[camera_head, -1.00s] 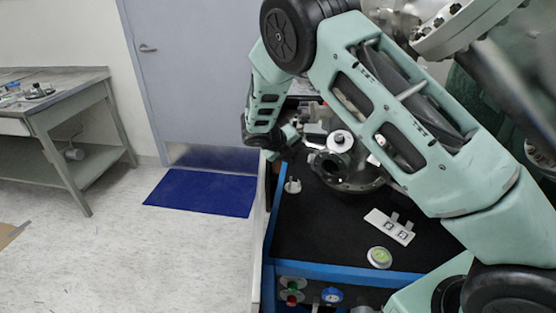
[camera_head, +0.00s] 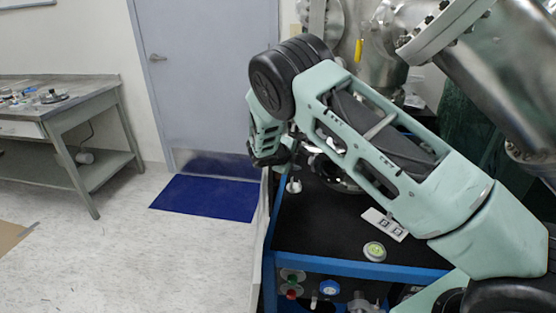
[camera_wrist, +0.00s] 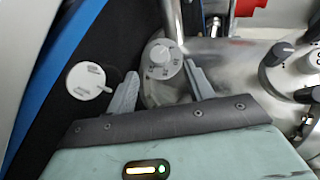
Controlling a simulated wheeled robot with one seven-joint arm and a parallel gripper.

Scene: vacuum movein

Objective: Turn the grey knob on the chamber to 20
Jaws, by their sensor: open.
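In the wrist view, a round grey knob (camera_wrist: 162,52) with a marked dial sits on a metal surface beside a shiny post. Its marks are too small to read. My gripper (camera_wrist: 162,70) is open, with one grey finger on each side of the knob's near edge. I cannot tell whether the fingers touch it. The steel chamber (camera_head: 500,70) fills the upper right of the head view.
Dark knobs (camera_wrist: 276,54) stand to the right of my gripper. A white labelled disc (camera_wrist: 86,80) lies to the left on the black top. A cart (camera_head: 320,235) with a blue edge carries a white tag plate (camera_head: 385,224) and a round green-centred piece (camera_head: 375,251).

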